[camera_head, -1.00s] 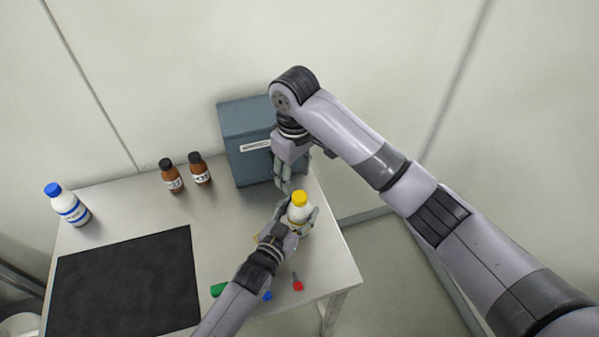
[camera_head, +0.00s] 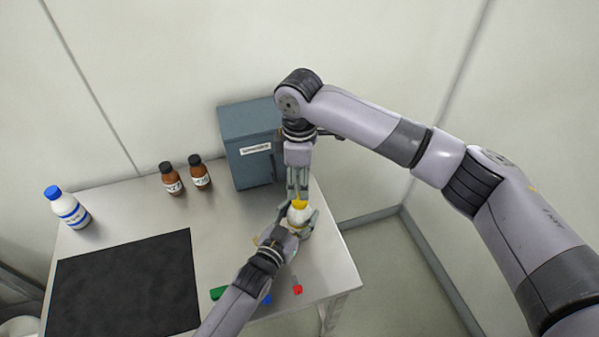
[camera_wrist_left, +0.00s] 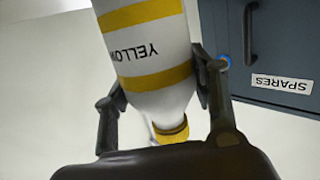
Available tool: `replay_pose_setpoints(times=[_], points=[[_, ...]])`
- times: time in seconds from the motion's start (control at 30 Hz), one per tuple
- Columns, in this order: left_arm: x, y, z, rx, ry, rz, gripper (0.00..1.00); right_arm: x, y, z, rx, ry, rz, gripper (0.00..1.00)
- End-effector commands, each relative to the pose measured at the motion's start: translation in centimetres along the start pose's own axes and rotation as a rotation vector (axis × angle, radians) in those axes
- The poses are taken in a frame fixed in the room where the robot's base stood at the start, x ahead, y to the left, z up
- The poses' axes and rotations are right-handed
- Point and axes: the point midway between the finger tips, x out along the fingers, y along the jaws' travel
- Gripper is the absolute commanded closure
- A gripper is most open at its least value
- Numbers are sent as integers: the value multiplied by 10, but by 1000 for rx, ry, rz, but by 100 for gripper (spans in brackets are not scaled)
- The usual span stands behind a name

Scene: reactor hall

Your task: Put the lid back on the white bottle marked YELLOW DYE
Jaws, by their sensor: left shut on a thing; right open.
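The white bottle (camera_head: 298,216) stands near the table's right edge, with yellow bands and the word YELLOW in the left wrist view (camera_wrist_left: 150,55). My left gripper (camera_head: 297,222) is shut around its body, a finger on each side. A yellow lid (camera_head: 300,204) sits at the bottle's top; it also shows at the neck in the left wrist view (camera_wrist_left: 172,132). Whether it is screwed tight I cannot tell. My right gripper (camera_head: 298,194) is open, pointing down right above the lid, its fingertips at the lid's far side. Whether they touch it I cannot tell.
A blue-grey cabinet (camera_head: 245,150) labelled SPARES stands behind. Two brown bottles (camera_head: 172,178) (camera_head: 200,172) and a blue-capped white bottle (camera_head: 68,207) are to the left. A black mat (camera_head: 125,285) lies front left. Green (camera_head: 218,293), blue (camera_head: 267,299) and red (camera_head: 297,289) items lie in front.

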Motion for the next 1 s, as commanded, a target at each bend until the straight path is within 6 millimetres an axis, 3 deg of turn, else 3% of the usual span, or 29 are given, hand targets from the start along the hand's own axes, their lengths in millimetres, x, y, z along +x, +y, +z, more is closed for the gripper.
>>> replay_pose_setpoints(times=[0.2, 0.4, 0.8, 1.0], points=[[0, 0, 0, -1, 0, 0, 100, 36, -1, 1, 1, -1, -2, 54], [0, 0, 0, -1, 0, 0, 100, 58, 0, 0, 2, -1, -1, 54], [0, 0, 0, -1, 0, 0, 100, 63, 0, 0, 1, 0, 0, 54], [0, 0, 0, -1, -1, 0, 100, 63, 0, 0, 1, 0, 0, 68]])
